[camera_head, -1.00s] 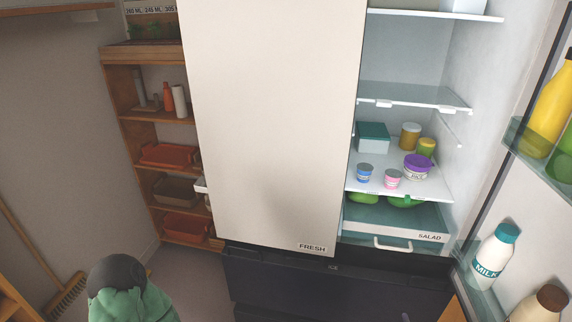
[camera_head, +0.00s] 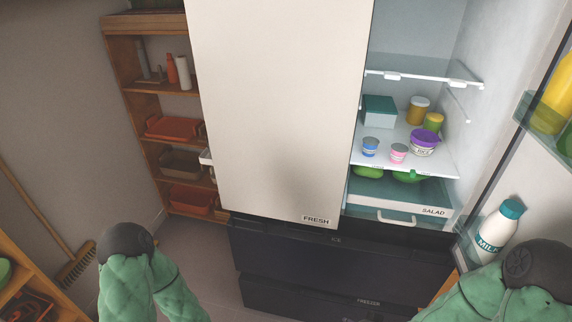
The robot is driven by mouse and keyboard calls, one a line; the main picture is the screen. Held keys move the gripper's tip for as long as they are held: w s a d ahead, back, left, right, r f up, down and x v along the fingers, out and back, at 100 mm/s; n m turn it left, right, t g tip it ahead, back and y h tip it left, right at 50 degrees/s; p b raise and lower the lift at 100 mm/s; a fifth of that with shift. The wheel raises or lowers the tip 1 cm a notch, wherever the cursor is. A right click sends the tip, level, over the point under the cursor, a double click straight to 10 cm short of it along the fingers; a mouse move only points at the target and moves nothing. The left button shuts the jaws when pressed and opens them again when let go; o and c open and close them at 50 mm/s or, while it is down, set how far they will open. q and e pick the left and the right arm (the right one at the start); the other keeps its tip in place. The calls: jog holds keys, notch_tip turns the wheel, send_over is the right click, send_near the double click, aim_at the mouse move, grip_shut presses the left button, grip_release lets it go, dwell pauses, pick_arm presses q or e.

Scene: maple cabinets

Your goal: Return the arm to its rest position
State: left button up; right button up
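My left arm (camera_head: 130,270) comes up at the lower left, in a green quilted cover with a dark joint on top. My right arm (camera_head: 510,285) shows at the lower right, in front of the open fridge door. Neither gripper is in the picture. The fridge stands ahead, with its left door (camera_head: 280,110) shut and its right side open.
Inside the fridge are a teal box (camera_head: 379,111), several tubs and a salad drawer (camera_head: 400,201). A milk bottle (camera_head: 498,228) stands in the open door. A wooden shelf (camera_head: 165,150) and a broom (camera_head: 75,265) are at the left. Floor is clear between shelf and freezer drawers (camera_head: 310,265).

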jog(key=s+a+f+n+g+y, duration=0.1)
jog(key=s+a+f+n+g, duration=0.5)
jog(key=f, duration=0.6)
jog(key=s+a+n, duration=0.1)
jog(key=s+a, duration=0.1)
jog(key=a, duration=0.1)
jog(key=shift+a+f+y, duration=0.2)
jog(key=shift+a+y, duration=0.2)
